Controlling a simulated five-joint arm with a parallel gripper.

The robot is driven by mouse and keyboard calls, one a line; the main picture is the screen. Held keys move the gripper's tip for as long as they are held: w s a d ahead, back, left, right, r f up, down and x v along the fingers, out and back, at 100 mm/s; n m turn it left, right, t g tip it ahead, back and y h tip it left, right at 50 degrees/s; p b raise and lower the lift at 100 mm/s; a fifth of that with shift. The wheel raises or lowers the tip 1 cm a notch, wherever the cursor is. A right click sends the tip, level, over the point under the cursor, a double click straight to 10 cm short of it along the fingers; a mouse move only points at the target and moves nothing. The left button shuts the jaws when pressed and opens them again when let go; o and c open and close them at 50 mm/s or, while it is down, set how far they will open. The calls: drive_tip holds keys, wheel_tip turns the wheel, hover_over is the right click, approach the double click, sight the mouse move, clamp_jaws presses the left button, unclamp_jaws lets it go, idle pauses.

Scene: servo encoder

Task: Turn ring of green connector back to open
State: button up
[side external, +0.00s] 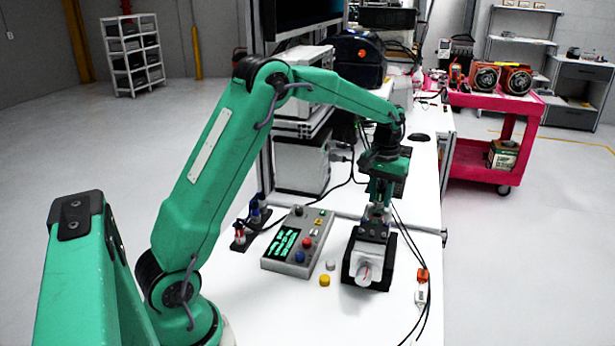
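My gripper (376,228) points down over the back part of a black holder (384,279) on the white table. A whitish round part, which looks like the servo encoder (364,270), sits in the holder with its pale face and a thin red mark toward the camera. My gripper's fingertips are at or just above the top of this part; I cannot tell if they touch it. The green connector and its ring cannot be made out; the gripper covers that area. The finger gap is too small to see.
A grey control box (299,240) with a lit green display and coloured knobs stands left of the holder. A yellow cap (325,281) and a white cap (331,265) lie between them. Dark cables and an orange-white connector (422,276) lie to the right. The front table is clear.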

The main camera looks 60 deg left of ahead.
sight(381, 188)
idle(0.4)
drive_tip(key=n, duration=0.5)
drive_tip(key=shift+n, duration=0.3)
drive_tip(key=o, duration=0.5)
drive_tip(key=shift+r, duration=0.1)
drive_tip(key=shift+r, duration=4.4)
